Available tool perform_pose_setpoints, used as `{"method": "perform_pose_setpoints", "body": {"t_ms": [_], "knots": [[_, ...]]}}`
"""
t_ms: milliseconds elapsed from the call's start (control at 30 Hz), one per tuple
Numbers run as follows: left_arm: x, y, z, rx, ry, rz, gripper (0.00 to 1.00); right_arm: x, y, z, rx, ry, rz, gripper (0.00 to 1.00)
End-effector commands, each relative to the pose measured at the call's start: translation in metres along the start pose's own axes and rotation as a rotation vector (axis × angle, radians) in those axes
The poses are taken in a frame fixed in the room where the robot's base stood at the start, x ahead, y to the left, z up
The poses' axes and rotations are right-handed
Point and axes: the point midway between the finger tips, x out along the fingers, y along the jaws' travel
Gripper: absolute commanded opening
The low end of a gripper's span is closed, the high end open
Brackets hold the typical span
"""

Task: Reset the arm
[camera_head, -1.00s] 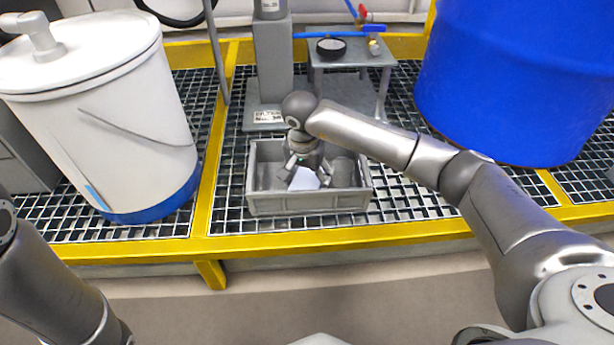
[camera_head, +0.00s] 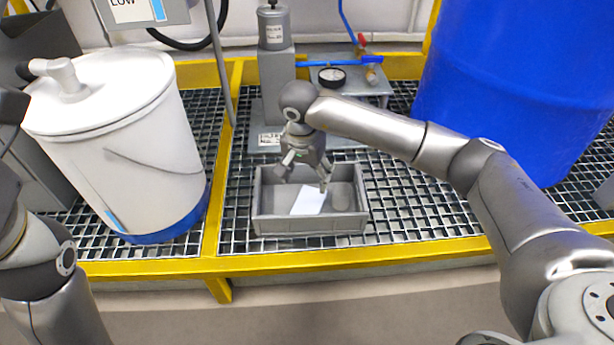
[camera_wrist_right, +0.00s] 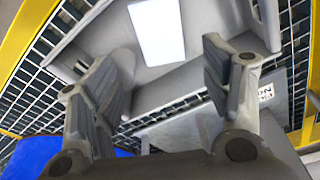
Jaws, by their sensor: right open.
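My right gripper (camera_head: 304,180) is above the grey bin (camera_head: 310,226) on the grating. Its fingers are spread with nothing between them. The right wrist view shows both fingers of the right gripper (camera_wrist_right: 150,85) apart. A white sheet-like item (camera_head: 309,200) lies in the bin, below the fingers; it also shows in the right wrist view (camera_wrist_right: 157,30). A grey rounded object (camera_head: 341,196) sits in the right part of the bin. My left arm comes in at the left edge of the head view, but its gripper is not visible there.
A white lidded bucket (camera_head: 130,150) stands left of the bin. A large blue drum (camera_head: 510,90) stands at the right. A grey stand with a gauge (camera_head: 332,77) is behind the bin. A yellow rail (camera_head: 380,252) runs along the front. Grating right of the bin is clear.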

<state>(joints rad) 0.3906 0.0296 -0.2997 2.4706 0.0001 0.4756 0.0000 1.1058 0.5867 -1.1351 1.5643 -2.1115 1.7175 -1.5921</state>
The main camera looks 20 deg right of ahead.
Motion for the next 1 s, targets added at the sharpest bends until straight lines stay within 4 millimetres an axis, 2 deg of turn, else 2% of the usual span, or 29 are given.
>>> {"method": "perform_pose_setpoints", "body": {"t_ms": [100,600,700,767,867,967,1000], "knots": [[-0.001,-0.001,0.002,-0.001,-0.010,-0.004,0.00,-0.006,0.000,0.000,0.000,0.000,0.001,0.71],[-0.003,-0.001,0.002,-0.002,-0.011,-0.004,0.00,-0.006,0.000,0.000,0.000,-0.001,0.001,0.71],[-0.002,-0.001,0.003,-0.002,-0.013,-0.005,0.00,-0.005,-0.002,0.008,0.000,-0.023,-0.007,0.71],[-0.002,-0.002,0.004,-0.003,-0.019,-0.007,0.00,-0.004,-0.006,0.024,0.005,-0.067,-0.021,0.71],[-0.004,-0.003,0.008,-0.005,-0.037,-0.014,0.00,-0.005,-0.016,0.073,0.027,-0.212,-0.064,0.71],[-0.007,-0.005,0.013,-0.008,-0.061,-0.023,0.00,-0.017,-0.027,0.144,0.072,-0.436,-0.112,0.71],[-0.009,-0.005,0.014,-0.010,-0.072,-0.027,0.00,-0.027,-0.030,0.174,0.095,-0.538,-0.124,0.71]]}}
